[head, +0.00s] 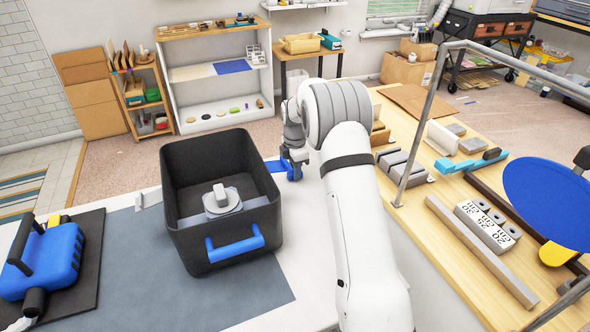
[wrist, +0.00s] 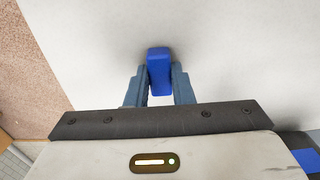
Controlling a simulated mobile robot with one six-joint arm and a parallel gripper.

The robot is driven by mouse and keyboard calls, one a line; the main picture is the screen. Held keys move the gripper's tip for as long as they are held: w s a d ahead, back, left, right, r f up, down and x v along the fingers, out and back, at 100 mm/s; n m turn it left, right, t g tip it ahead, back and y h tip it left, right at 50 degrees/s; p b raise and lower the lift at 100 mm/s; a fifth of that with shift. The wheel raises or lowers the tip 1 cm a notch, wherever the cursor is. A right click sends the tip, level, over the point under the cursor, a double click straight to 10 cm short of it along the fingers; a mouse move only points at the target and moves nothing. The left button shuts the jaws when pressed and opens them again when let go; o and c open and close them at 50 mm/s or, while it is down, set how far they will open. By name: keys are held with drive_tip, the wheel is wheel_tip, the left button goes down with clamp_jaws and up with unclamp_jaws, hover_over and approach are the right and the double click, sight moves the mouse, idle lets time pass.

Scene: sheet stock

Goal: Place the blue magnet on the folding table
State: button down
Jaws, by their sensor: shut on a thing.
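The blue magnet (wrist: 159,72) is a small rounded block between the two fingers of my gripper (wrist: 158,85) in the wrist view. The gripper is shut on it. A white tabletop (wrist: 225,45) lies just beyond it, with soft shading around the magnet; I cannot tell whether they touch. In the head view my gripper (head: 293,170) points down over the far part of the white table (head: 318,215), right of the black bin. The magnet cannot be told apart from the blue parts there. I cannot tell for sure which table is the folding table.
The black bin (head: 187,215) with blue handles stands close to the left of my gripper and holds a grey object. A blue case (head: 45,262) lies at the far left. A wooden bench (head: 425,235) with a metal rail and metal blocks stands at right.

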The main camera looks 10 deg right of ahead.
drive_tip(key=c, duration=1.3)
unclamp_jaws()
drive_tip(key=shift+o, duration=0.2)
wheel_tip(320, 180, up, 11)
drive_tip(key=s+r+m, duration=0.6)
drive_tip(key=s+r, duration=0.2)
drive_tip(key=s, duration=0.2)
drive_tip(key=s+f+m+t, duration=0.1)
drive_tip(key=s+m, duration=1.3)
drive_tip(key=s, duration=1.5)
drive_tip(key=shift+s+a+f+t, duration=0.15)
drive_tip(key=shift+s+f+t, duration=0.25)
drive_tip(key=shift+t, duration=0.3)
